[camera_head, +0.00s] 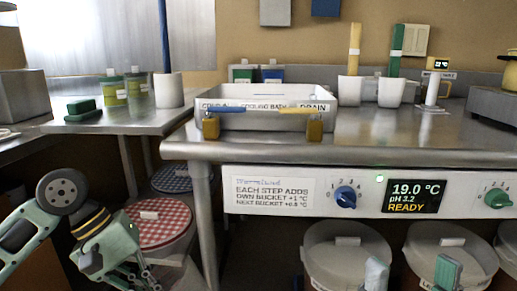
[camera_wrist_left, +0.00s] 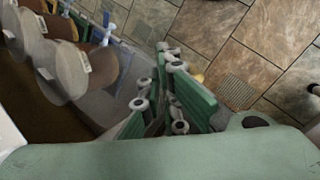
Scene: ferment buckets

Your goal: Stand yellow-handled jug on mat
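I cannot make out a yellow-handled jug for certain in either view, nor a plain mat. Two white vessels stand at the back of the steel bench: the left one (camera_head: 348,90) has an upright yellow strip at it, the right one (camera_head: 391,93) a green strip. My left gripper (camera_head: 140,272) is low at the left of the head view, in front of the lower shelf and partly cut off by the bottom edge. In the left wrist view its fingers (camera_wrist_left: 165,105) show over the tiled floor, with nothing seen held; their opening is unclear. My right gripper is not in view.
Below are a control panel (camera_head: 270,193) and large buckets (camera_head: 348,262). Red-checked (camera_head: 160,222) and blue-checked (camera_head: 171,179) round tops lie low left. The bench's front strip is clear.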

